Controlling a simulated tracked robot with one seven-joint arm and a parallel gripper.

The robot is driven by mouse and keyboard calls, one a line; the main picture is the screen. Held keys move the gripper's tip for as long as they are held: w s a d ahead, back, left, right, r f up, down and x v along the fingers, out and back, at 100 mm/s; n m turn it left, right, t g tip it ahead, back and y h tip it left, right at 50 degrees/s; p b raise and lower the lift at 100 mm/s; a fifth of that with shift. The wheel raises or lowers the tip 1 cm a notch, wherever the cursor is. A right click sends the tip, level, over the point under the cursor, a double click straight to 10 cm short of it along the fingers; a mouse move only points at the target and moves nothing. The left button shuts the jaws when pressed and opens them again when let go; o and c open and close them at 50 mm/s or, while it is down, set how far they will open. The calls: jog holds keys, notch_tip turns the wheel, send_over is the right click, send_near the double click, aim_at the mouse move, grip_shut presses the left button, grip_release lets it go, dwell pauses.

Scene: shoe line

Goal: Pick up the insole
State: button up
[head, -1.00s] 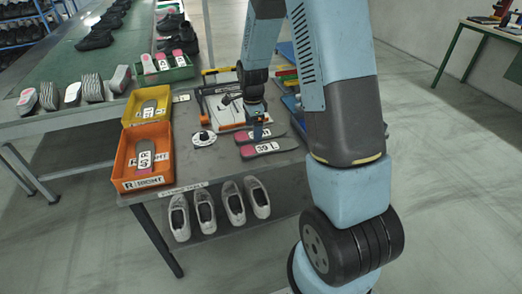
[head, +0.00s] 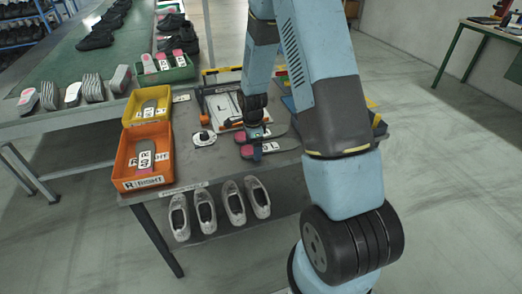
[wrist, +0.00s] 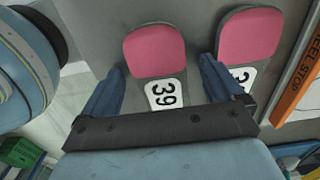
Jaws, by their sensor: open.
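Two grey insoles with pink heels and white number labels lie side by side on the workbench. The near insole (head: 287,144) is partly behind my gripper (head: 256,150) in the head view. In the wrist view this insole (wrist: 154,50), labelled 39, lies between the two blue fingers of my open gripper (wrist: 162,66). The left finger is beside its left edge. The right finger lies in the gap toward the other insole (wrist: 250,35) and hides part of that one's label. Whether the fingers touch the bench or the insole, I cannot tell.
An orange bin (head: 143,184) marked RIGHT and a yellow bin (head: 129,113) stand on the left of the bench. A white jig (head: 222,107) with a heel stop (wrist: 306,68) stands behind the insoles. Grey shoes (head: 234,203) sit on the shelf below.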

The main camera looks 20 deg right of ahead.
jog(key=shift+c, duration=0.2)
jog(key=c, duration=1.1)
